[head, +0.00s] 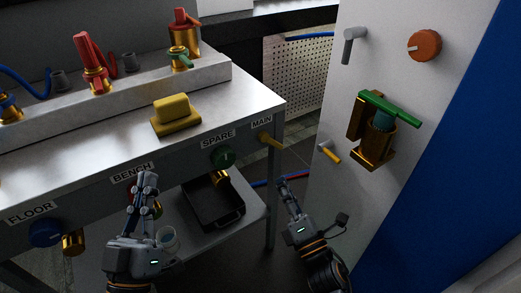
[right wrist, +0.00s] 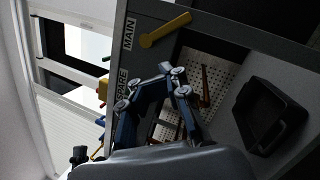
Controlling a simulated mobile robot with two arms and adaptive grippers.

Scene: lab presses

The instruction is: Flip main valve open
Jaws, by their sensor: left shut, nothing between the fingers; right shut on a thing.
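The main valve's yellow lever (head: 270,141) sticks out from the bench front at the right corner, under the MAIN label. In the right wrist view the lever (right wrist: 166,30) lies beyond my fingertips, with a visible gap. My right gripper (head: 283,186) is below and right of the lever in the head view; its fingers (right wrist: 171,72) are closed together, and I cannot make out what is between them. My left gripper (head: 148,177) is shut and empty, in front of the BENCH valve (head: 132,191), which it partly hides.
The SPARE green knob (head: 222,157) sits left of the lever. A black tray (head: 215,222) stands on the lower shelf. A white cabinet (head: 340,100) with another yellow lever (head: 330,152) stands at right. A yellow block (head: 175,113) rests on the bench. A gap separates bench and cabinet.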

